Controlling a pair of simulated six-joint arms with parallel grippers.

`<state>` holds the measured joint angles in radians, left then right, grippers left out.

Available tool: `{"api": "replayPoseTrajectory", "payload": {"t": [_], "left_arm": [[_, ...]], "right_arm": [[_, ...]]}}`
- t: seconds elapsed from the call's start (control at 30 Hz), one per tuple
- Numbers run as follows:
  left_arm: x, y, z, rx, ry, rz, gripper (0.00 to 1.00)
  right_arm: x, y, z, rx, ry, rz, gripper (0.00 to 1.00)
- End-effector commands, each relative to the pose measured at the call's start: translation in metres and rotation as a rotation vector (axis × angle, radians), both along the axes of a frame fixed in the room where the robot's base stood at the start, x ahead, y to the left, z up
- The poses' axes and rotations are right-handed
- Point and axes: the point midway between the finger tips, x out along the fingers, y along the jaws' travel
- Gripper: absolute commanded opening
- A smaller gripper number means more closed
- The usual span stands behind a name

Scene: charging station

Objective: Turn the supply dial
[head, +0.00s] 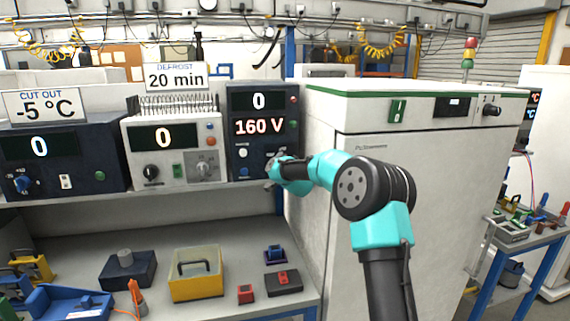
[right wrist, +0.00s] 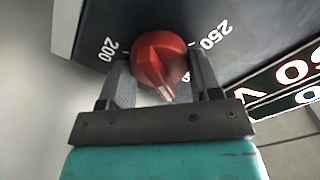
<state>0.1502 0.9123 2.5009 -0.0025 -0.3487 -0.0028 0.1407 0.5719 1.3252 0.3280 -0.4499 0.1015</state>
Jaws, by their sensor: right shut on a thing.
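The supply unit (head: 236,103) is a dark box on the shelf, with a display reading 0 above a red 160 V. Its red dial (right wrist: 160,60) fills the middle of the right wrist view, with 200 and 250 printed on either side of it. My right gripper (right wrist: 162,78) is shut on the dial, one finger on each side. In the head view the right gripper (head: 272,172) is at the lower right of the supply unit and hides the dial. My left gripper is not in view.
A white unit (head: 128,150) with a 20 min sign and a dark unit (head: 100,150) with a -5 °C sign stand to the left. A large white cabinet (head: 450,180) stands close on the right. A yellow box (head: 197,290) and several small parts lie on the bench below.

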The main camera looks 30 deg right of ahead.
Motion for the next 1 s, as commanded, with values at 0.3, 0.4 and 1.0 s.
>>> {"api": "replayPoseTrajectory", "payload": {"t": [0.3,0.4,1.0], "left_arm": [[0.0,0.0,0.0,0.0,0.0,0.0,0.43],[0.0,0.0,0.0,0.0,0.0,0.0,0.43],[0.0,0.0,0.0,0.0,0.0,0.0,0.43]], "right_arm": [[0.0,0.0,0.0,-0.001,0.0,0.0,0.84],[0.0,0.0,0.0,-0.001,0.0,0.0,0.84],[-0.037,0.011,0.0,-0.001,0.002,0.001,0.84]]}}
